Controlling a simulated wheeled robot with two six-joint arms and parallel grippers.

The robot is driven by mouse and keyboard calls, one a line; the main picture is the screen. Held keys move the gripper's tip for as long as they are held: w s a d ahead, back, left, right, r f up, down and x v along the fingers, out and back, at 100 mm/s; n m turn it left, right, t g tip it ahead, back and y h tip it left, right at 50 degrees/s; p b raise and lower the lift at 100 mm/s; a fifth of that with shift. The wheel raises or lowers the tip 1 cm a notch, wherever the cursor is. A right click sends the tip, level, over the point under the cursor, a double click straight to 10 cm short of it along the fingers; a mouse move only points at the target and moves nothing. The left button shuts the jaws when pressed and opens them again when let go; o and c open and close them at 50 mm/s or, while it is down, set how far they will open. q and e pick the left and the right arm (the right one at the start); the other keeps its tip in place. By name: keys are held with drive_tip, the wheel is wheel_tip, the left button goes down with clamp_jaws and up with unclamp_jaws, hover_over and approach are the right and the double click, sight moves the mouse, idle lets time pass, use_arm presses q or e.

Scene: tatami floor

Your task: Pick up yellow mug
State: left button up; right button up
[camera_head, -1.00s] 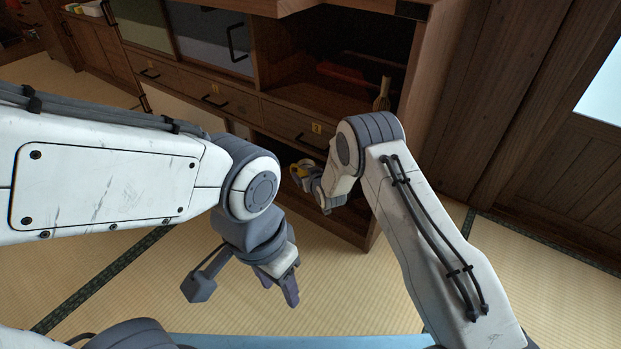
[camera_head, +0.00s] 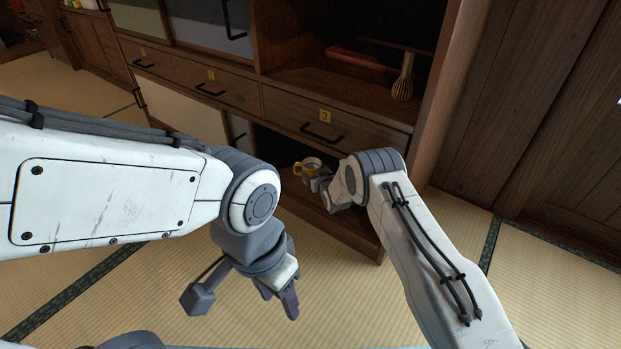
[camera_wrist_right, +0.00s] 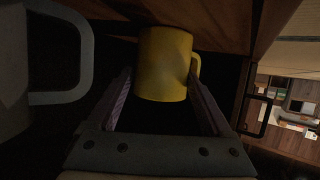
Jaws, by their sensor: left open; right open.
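The yellow mug (camera_head: 311,163) is in the low open compartment of the wooden cabinet, under the drawer marked 3. In the right wrist view the mug (camera_wrist_right: 165,62) is just beyond and between the fingertips, its handle on the right. My right gripper (camera_wrist_right: 160,85) is open around the near part of the mug; I cannot tell whether the fingers touch it. My left gripper (camera_head: 287,300) is open and empty above the tatami, away from the cabinet.
The wooden cabinet (camera_head: 285,110) has several drawers with black handles. A bamboo whisk (camera_head: 403,80) stands on the shelf above. In the right wrist view, a large grey handled object (camera_wrist_right: 60,60) is close on the left. Tatami floor (camera_head: 420,200) is clear on the right.

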sight(309, 167)
drive_tip(key=b+x, duration=0.3)
drive_tip(key=shift+a+f, duration=0.15)
drive_tip(key=shift+f, duration=0.2)
drive_tip(key=shift+w+a+b, duration=0.1)
drive_tip(key=shift+w+b, duration=0.2)
drive_tip(key=shift+w, duration=0.05)
drive_tip(key=shift+r, duration=0.15)
drive_tip(key=c, duration=1.2)
drive_tip(key=shift+c, duration=0.2)
drive_tip(key=shift+r, duration=0.1)
